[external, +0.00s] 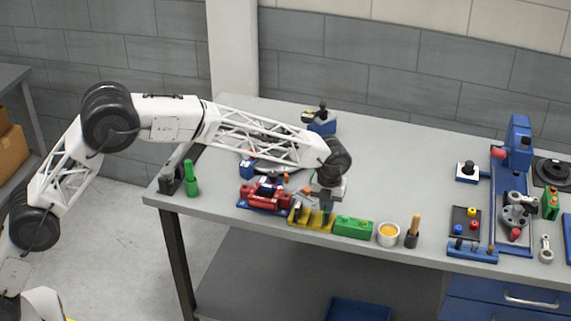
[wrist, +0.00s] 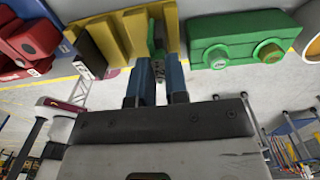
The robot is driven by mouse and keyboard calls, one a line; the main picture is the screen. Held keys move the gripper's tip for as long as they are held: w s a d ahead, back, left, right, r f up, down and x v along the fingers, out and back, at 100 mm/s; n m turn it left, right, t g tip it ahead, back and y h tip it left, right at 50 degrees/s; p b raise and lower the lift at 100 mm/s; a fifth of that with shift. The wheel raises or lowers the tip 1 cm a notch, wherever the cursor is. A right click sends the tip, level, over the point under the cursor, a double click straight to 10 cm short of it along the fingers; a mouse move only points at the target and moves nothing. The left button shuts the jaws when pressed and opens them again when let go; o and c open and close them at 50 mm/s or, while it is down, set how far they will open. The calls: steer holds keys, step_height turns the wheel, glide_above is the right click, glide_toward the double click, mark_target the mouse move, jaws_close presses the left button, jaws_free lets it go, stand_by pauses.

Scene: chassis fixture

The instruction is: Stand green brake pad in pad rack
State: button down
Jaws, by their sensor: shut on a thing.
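The pad rack (external: 299,222) is yellow with upright walls; it also fills the upper left of the wrist view (wrist: 112,40). My gripper (external: 327,206) points down over the rack's right part. In the wrist view its blue fingers (wrist: 157,64) are shut on the green brake pad (wrist: 157,36). The pad is upright among the yellow walls near the rack's right end. Its lower edge is hidden, so I cannot tell whether it rests on the rack floor. A dark pad (wrist: 89,48) stands in the rack to the left.
A green block with round knobs (external: 353,227) sits close to the rack's right. A red caliper (external: 266,194) is to its left. A yellow-filled cup (external: 388,234) and a wooden-handled brush (external: 413,230) stand farther right. The bench behind the green block is clear.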

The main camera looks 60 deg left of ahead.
steer(key=shift+f, duration=0.7)
steer(key=c, duration=1.5)
jaws_free()
steer(key=shift+r, duration=0.15)
steer(key=shift+r, duration=1.35)
steer(key=o, duration=0.6)
